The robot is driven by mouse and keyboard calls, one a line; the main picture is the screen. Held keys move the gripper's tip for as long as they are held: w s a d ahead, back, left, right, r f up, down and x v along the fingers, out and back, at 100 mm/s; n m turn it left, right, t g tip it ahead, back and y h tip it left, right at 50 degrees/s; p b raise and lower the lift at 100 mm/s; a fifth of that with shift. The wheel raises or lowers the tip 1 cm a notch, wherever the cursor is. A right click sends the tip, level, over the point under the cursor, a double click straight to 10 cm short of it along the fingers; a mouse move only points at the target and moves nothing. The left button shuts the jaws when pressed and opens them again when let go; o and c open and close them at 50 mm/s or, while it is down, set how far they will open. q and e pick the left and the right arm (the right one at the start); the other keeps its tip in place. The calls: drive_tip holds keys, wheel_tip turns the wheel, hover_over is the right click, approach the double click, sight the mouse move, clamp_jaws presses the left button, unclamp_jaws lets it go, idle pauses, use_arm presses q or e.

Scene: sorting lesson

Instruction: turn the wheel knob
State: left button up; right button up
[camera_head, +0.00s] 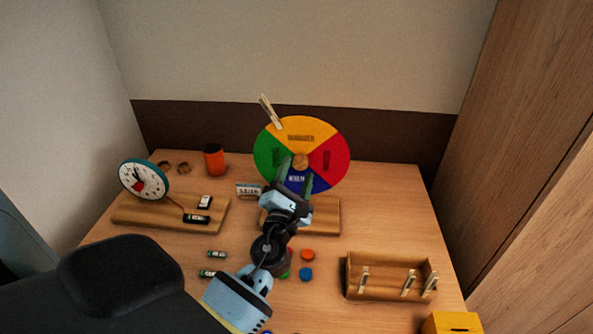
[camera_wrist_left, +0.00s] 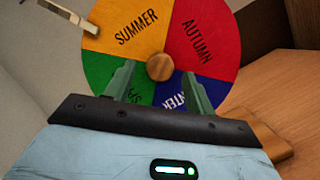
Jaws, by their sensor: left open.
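The wheel (camera_head: 329,144) stands upright at the back of the table, with yellow, red, blue and green sectors. In the left wrist view the wheel (camera_wrist_left: 208,40) shows SUMMER on yellow and AUTUMN on red; the blue and green words are partly covered. The round wooden knob (camera_head: 300,162) is at its centre and also shows in the left wrist view (camera_wrist_left: 160,67). My left gripper (camera_head: 296,169) is open and empty in front of the wheel, one finger to each side just below the knob. I cannot tell whether the fingertips touch it. My right gripper is not in view.
A clothespin (camera_head: 270,111) is at the wheel's upper left rim. A clock (camera_head: 144,180) on a wooden board and an orange cup (camera_head: 214,160) stand left. A wooden box (camera_head: 388,280) with clothespins is right. Small coloured discs lie near my left arm. The right table middle is clear.

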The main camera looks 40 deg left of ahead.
use_arm(q)
drive_tip(key=shift+w+a+r, duration=0.1)
drive_tip(key=shift+w+a, duration=0.05)
drive_tip(key=shift+w, duration=0.3)
drive_tip(key=c, duration=1)
drive_tip(key=shift+o, duration=0.2)
